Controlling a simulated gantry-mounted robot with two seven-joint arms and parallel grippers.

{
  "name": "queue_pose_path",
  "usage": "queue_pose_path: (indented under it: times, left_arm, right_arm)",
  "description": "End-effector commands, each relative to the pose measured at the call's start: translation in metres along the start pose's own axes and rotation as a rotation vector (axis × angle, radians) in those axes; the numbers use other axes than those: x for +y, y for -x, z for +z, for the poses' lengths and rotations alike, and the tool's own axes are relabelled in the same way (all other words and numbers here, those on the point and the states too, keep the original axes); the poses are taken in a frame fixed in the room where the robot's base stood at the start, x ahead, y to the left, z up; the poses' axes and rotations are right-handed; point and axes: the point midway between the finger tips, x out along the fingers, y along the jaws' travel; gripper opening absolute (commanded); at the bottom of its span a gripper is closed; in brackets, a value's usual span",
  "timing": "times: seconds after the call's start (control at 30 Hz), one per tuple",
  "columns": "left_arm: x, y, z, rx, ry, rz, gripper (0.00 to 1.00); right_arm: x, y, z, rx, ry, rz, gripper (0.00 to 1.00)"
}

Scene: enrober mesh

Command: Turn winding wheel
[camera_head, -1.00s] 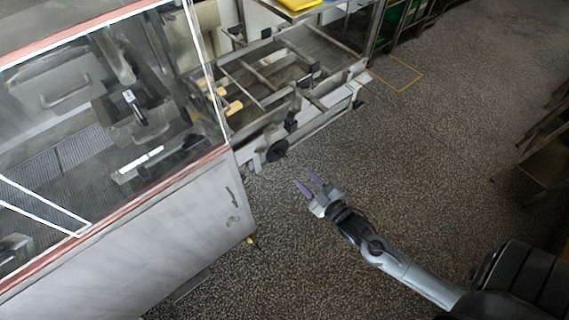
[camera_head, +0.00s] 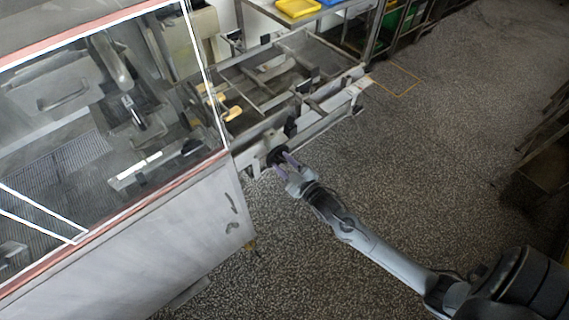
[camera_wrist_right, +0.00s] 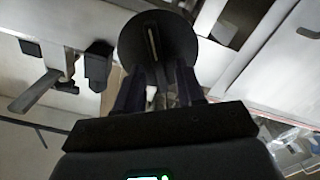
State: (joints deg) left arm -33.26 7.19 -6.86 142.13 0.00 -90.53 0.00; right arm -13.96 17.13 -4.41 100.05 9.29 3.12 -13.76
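The winding wheel (camera_head: 275,153) is a small dark round disc on the side of the machine's low metal frame. In the right wrist view the wheel (camera_wrist_right: 157,38) is a black disc with a thin light slot or bar in its middle. My right gripper (camera_head: 281,164) is at the wheel, with its two purple fingers pointing toward it. In the wrist view the right gripper (camera_wrist_right: 159,77) has its fingers apart, their tips overlapping the wheel's lower part. I cannot tell whether they touch it. My left gripper is not in view.
The glass-sided enrober (camera_head: 150,215) stands on the left, close to the gripper. The mesh conveyor frame (camera_head: 335,110) runs behind the wheel. Yellow (camera_head: 297,8) and blue trays sit at the back.

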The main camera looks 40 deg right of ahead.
Motion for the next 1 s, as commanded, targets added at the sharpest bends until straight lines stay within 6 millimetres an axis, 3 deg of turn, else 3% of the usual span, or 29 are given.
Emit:
queue_pose_path:
  times: [0.17,0.4,0.43,0.77,1.0]
  left_arm:
    - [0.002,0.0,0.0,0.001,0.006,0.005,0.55]
    - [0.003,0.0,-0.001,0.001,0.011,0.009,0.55]
    - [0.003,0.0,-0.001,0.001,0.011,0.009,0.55]
    - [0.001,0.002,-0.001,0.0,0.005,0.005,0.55]
    - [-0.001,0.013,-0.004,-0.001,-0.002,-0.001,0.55]
  right_arm:
    - [0.0,0.0,0.0,0.0,0.0,0.0,0.38]
    - [0.0,0.0,0.0,0.0,0.0,0.0,0.02]
    - [0.0,0.0,0.0,0.0,0.0,0.0,0.0]
    - [0.001,0.0,-0.001,-0.001,-0.017,0.0,0.0]
    - [0.003,0.0,-0.002,-0.001,-0.118,0.001,0.0]
